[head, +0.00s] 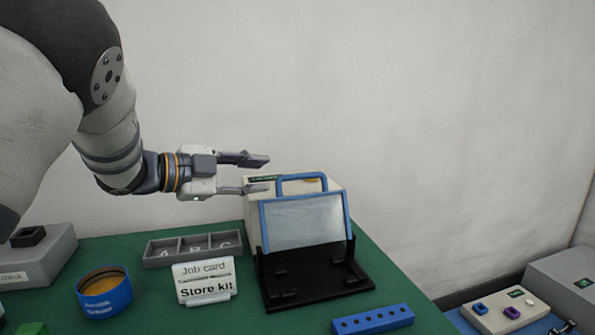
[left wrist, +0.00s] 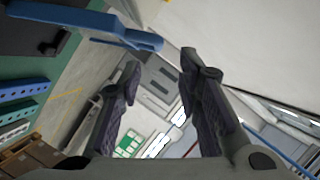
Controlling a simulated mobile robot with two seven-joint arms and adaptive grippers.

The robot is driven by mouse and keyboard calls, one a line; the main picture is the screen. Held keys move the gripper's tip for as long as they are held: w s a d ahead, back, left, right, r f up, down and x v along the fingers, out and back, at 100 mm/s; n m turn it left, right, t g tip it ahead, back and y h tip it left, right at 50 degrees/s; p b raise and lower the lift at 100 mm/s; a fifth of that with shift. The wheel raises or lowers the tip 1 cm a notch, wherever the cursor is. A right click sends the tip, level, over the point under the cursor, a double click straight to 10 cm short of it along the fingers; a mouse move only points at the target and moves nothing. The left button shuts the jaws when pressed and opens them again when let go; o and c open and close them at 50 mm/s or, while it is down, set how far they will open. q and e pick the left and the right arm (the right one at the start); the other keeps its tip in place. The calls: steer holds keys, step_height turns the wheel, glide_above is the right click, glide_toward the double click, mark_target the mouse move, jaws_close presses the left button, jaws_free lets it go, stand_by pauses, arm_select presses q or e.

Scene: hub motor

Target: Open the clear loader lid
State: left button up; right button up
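The loader (head: 254,222) is a pale box on a black base (head: 318,283) at the back of the green table. Its clear lid (head: 300,222) is a see-through panel in a blue frame, sloping across the front. A blue handle (head: 303,177) loops up at the top. My left gripper (head: 268,174) is open and empty, its fingers pointing right, just left of the handle. The left wrist view shows its two dark fingers (left wrist: 160,70) spread apart, with a blue bar (left wrist: 122,38) near them, not clearly between them. My right gripper is not in view.
A job card (head: 204,278), a lettered grey tray (head: 165,256), a blue round container (head: 104,293) and a blue block with holes (head: 372,320) stand around the loader. The white wall is close behind. A lower bench with a white panel (head: 507,313) is at right.

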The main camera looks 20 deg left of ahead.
mark_target(293, 176)
arm_select(q)
steer(key=b+x, duration=0.1)
steer(key=x, duration=1)
steer(key=shift+s+d+f, duration=0.1)
steer(key=shift+d+f, duration=0.05)
steer(key=shift+d, duration=0.05)
steer(key=shift+c, duration=0.5)
jaws_close()
